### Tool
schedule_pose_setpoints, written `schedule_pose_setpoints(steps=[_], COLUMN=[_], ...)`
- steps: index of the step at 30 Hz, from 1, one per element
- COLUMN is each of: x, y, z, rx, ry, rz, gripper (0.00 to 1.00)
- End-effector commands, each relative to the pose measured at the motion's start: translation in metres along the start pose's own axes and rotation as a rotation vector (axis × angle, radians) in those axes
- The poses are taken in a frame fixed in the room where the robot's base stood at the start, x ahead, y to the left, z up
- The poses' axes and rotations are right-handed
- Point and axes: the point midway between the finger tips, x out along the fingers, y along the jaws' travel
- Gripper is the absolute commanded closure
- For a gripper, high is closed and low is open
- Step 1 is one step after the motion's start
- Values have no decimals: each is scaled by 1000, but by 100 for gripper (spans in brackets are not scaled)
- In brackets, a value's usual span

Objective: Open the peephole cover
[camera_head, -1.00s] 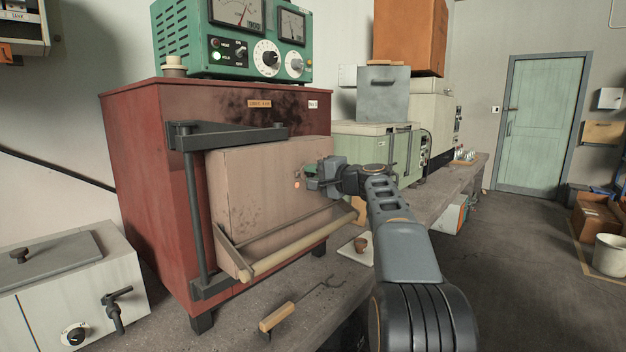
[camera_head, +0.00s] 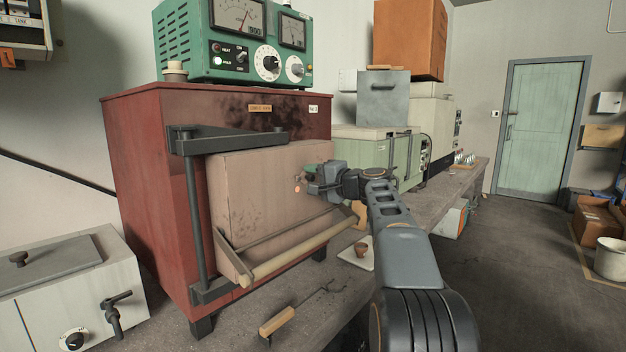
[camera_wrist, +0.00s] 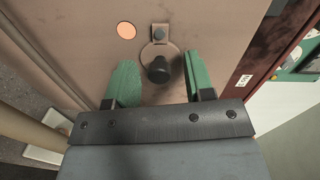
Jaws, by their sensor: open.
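The peephole cover (camera_wrist: 160,54) is a small round plate on the tan kiln door (camera_head: 268,188). It hangs from a bracket (camera_wrist: 160,32) and carries a dark round knob (camera_wrist: 158,70). An orange glowing round spot (camera_wrist: 126,30), which looks like the peephole, shows uncovered beside the bracket; it also appears in the head view (camera_head: 297,189). My gripper (camera_wrist: 158,80) is open, with one green finger on each side of the knob and visible gaps between. In the head view my gripper (camera_head: 312,176) is close to the door's face and hides most of the cover.
The red kiln (camera_head: 150,190) stands on the concrete bench (camera_head: 340,295). A pale handle bar (camera_head: 300,247) sticks out below the door. A wood-handled tool (camera_head: 278,321) and a small white slab (camera_head: 352,258) lie on the bench. A black frame (camera_head: 193,215) flanks the door.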

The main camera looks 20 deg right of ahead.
Motion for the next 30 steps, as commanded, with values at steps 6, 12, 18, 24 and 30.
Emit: schedule_pose_setpoints(steps=[6, 12, 18, 24, 30], x=[-25, -67, -104, -128, -138], y=[0, 0, 0, -1, 0], z=[0, -1, 0, 0, 0], rx=[0, 0, -1, -1, 0], ry=[3, 6, 3, 2, 0], rz=[0, 0, 0, -1, -1], gripper=[52, 52, 52, 52, 52])
